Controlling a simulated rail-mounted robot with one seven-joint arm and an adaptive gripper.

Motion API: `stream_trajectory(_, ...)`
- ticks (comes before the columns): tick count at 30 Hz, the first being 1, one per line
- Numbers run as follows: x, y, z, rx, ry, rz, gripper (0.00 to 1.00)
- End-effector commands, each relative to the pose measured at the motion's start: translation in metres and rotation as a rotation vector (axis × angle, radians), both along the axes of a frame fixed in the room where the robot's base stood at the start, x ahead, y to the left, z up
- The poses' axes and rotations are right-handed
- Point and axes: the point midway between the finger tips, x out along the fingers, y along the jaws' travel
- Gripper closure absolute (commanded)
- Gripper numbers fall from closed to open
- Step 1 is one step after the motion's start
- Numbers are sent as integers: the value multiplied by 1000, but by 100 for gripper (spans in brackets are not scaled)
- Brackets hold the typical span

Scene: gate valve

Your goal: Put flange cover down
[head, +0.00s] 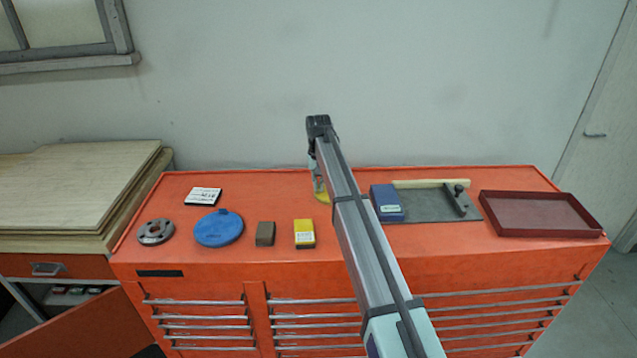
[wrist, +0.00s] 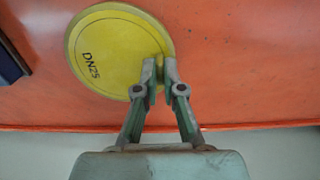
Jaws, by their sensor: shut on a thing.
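A round yellow flange cover (wrist: 105,48) marked DN25 lies flat-side toward the camera in the wrist view. My gripper (wrist: 161,70) is shut on its edge at the lower right of the disc. In the head view only a small yellow part of the cover (head: 322,196) shows beside my arm, below my gripper (head: 318,184); the arm hides the rest. The cover is over the orange bench top (head: 275,187), and I cannot tell whether it touches it.
On the bench left of my arm are a grey metal flange (head: 156,232), a blue disc (head: 219,229), a white-labelled box (head: 203,196), a brown block (head: 265,234) and a yellow box (head: 304,232). To the right are a blue box (head: 386,203), grey plate (head: 428,207) and empty red tray (head: 540,214).

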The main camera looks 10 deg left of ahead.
Motion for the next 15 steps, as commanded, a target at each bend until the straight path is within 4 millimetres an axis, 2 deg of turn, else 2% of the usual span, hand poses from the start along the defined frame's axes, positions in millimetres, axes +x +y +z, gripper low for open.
stream_trajectory(10, 0, 0, -4, 0, 0, 0, 100)
stream_trajectory(12, 0, 0, -3, 0, 0, 0, 68)
stream_trajectory(15, 0, 0, -3, 0, 0, 0, 68)
